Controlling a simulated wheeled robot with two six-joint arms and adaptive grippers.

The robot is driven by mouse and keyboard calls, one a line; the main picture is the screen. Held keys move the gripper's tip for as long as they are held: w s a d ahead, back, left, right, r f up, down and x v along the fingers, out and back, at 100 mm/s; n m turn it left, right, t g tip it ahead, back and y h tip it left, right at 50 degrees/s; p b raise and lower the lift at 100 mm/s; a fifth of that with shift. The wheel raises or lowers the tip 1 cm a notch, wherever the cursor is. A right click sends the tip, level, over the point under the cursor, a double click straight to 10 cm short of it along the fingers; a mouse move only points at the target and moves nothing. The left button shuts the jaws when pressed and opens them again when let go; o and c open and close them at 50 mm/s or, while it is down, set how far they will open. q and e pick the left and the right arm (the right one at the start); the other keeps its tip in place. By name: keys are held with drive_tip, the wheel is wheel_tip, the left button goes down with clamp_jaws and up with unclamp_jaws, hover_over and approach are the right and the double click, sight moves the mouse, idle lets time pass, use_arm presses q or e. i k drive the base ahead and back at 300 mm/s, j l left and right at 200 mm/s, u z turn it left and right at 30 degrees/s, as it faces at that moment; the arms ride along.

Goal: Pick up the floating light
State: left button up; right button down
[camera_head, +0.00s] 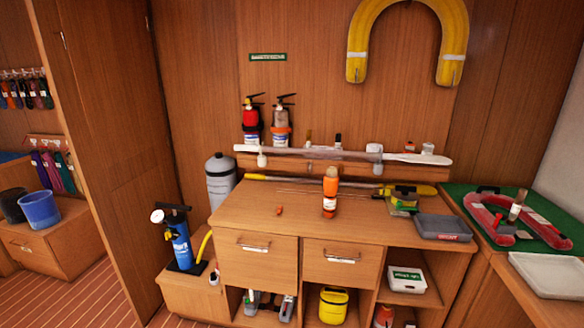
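An orange cylinder with a pale band (330,192) stands upright near the middle of the wooden cabinet top (280,222). It looks like the floating light. A small orange piece (279,210) lies on the top to its left. Neither of my grippers is in view.
Behind it lie a long white bar, thin rods and a yellow-black tool (408,190). A grey case (442,227) sits at the top's right end. A blue pump (181,242) stands left. The cabinet top's front left is mostly clear.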

sight(331, 181)
drive_tip(key=i+l, duration=0.2)
drive_tip(key=i, duration=0.4)
drive_tip(key=i+z, duration=0.1)
drive_tip(key=z, duration=0.25)
drive_tip(key=i+z, duration=0.15)
drive_tip(key=z, duration=0.2)
drive_tip(key=i+z, duration=0.1)
drive_tip(key=z, duration=0.25)
